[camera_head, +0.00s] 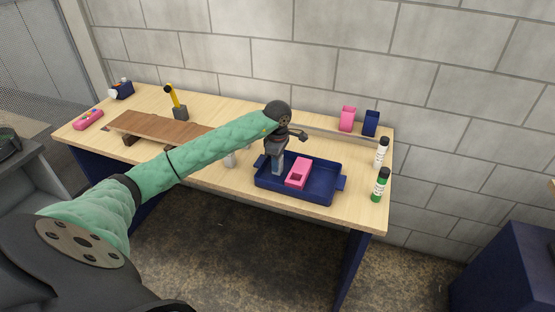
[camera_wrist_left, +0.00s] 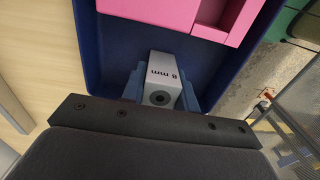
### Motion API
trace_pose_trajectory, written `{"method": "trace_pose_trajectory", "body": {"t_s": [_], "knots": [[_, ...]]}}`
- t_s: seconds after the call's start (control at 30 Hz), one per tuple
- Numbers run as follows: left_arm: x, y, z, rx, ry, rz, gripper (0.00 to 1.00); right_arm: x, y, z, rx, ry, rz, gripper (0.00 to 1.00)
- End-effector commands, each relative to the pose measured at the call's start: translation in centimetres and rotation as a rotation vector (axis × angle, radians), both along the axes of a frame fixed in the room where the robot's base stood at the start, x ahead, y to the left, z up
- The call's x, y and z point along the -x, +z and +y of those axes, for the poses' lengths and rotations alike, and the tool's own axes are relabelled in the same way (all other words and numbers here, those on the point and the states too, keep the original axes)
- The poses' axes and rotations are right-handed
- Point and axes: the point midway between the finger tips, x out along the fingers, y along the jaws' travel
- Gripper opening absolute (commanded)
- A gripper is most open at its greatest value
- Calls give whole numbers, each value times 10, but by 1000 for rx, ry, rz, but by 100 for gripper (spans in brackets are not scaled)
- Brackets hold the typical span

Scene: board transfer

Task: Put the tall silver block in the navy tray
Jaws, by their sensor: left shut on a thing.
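The navy tray (camera_head: 325,192) lies on the right part of the table with a handle on each side. My left gripper (camera_head: 277,166) is over the left part of the tray, pointing down. It is shut on the tall silver block (camera_head: 277,167), which is upright inside the tray's outline. I cannot tell whether the block touches the tray floor. My right gripper is not in view.
A pink block (camera_head: 298,173) lies in the tray, right of the silver block. Two bottles (camera_head: 381,185) stand at the right edge. Pink and navy holders (camera_head: 347,119) stand at the back.

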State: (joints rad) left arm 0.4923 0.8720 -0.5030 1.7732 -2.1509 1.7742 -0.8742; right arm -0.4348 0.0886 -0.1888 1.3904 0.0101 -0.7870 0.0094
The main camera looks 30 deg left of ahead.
Motion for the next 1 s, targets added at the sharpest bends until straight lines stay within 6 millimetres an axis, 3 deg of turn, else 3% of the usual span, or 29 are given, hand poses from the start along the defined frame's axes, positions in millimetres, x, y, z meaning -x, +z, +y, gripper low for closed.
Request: {"method": "trace_pose_trajectory", "body": {"t_s": [0.5, 0.53, 0.63, 1.0], "knots": [[0, -3, 0, 0, 0, -2, 1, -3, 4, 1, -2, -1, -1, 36], [0, -3, 0, 0, 0, -1, 32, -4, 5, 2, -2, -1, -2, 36], [0, -3, 0, 0, 0, -1, 51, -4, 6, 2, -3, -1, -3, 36], [0, -2, 0, 0, 0, -1, 52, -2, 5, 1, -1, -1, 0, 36]]}}
